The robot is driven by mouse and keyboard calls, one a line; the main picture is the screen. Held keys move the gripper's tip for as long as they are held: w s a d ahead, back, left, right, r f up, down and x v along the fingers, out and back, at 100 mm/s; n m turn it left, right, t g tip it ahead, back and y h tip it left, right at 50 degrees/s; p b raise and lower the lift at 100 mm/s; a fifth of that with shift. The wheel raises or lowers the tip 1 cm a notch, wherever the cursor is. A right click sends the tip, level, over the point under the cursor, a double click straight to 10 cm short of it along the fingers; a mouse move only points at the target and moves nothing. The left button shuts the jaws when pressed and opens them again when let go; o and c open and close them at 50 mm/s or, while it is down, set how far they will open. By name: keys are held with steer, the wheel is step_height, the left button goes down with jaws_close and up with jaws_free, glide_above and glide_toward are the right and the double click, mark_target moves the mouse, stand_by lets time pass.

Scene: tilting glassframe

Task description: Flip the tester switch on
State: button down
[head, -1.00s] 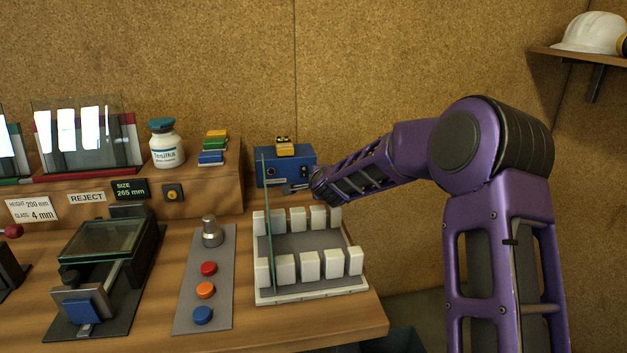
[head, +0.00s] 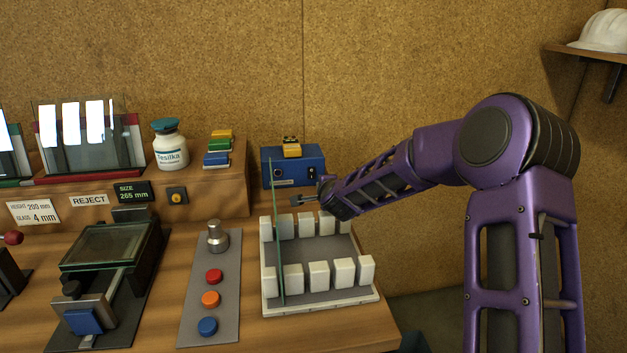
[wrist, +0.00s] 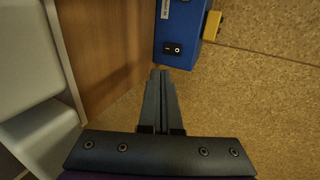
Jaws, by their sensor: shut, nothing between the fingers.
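The tester is a blue box (head: 285,170) at the back of the bench, against the cork wall, with a yellow and black piece on top. In the wrist view the blue box (wrist: 183,25) is at the top centre. Its black rocker switch (wrist: 173,48) with white marks is on its face; which side is pressed I cannot tell. My gripper (head: 300,196) is in front of the box's lower edge in the head view. In the wrist view my gripper (wrist: 160,72) is shut and empty, its tips just short of the switch, apart from it as far as I can see.
A white slotted rack (head: 325,298) holding an upright glass pane (head: 277,235) stands just in front of the tester. A panel with coloured buttons (head: 208,299) is left of it. A white jar (head: 170,150) stands on the raised shelf.

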glide_toward(312, 178)
steer(key=x, duration=0.5)
steer(key=shift+f, duration=0.2)
steer(key=shift+w+a+f+p, duration=0.15)
steer(key=shift+w+p, duration=0.15)
steer(key=shift+w, duration=0.35)
